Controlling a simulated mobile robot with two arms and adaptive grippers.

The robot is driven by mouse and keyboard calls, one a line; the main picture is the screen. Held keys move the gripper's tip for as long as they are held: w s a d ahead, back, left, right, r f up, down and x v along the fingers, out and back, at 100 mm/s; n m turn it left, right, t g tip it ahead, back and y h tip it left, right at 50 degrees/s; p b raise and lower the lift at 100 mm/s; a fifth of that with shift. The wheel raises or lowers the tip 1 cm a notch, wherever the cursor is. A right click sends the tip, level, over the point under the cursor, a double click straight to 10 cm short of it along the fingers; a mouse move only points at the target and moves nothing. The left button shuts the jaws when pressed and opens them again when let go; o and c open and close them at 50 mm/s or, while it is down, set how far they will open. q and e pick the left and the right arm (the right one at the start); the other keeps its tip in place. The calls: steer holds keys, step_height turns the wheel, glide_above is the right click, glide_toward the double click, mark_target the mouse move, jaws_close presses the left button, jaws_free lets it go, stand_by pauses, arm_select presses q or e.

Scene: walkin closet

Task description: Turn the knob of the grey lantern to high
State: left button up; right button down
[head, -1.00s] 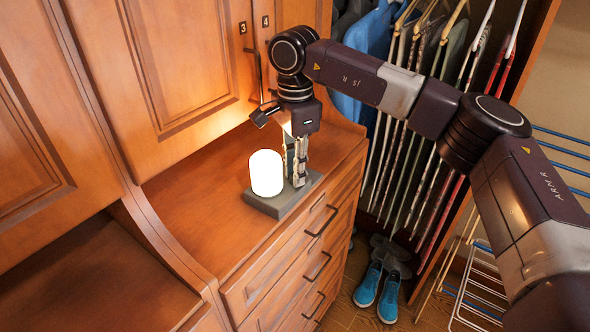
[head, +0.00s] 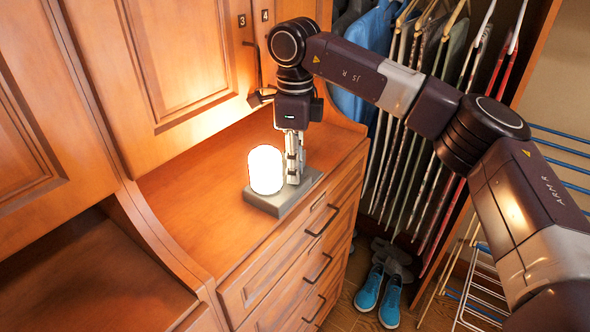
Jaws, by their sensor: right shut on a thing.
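The grey lantern (head: 277,203) stands on the wooden dresser top, near its front edge. It has a flat grey base and a white, brightly glowing cylinder (head: 266,170). My right gripper (head: 294,178) points down at the right part of the base, just beside the glowing cylinder. Its fingers are shut on the knob, which they hide. How far the knob is turned cannot be seen. My left gripper is not in view.
The dresser top (head: 200,180) is clear to the left of the lantern. Cabinet doors (head: 185,55) rise behind it. Hanging clothes (head: 425,130) are at the right, with blue shoes (head: 378,297) on the floor below.

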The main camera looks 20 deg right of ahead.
steer(key=shift+m, duration=0.6)
steer(key=c, duration=1.8)
jaws_free()
steer(key=shift+r, duration=0.15)
step_height(320, 180, up, 12)
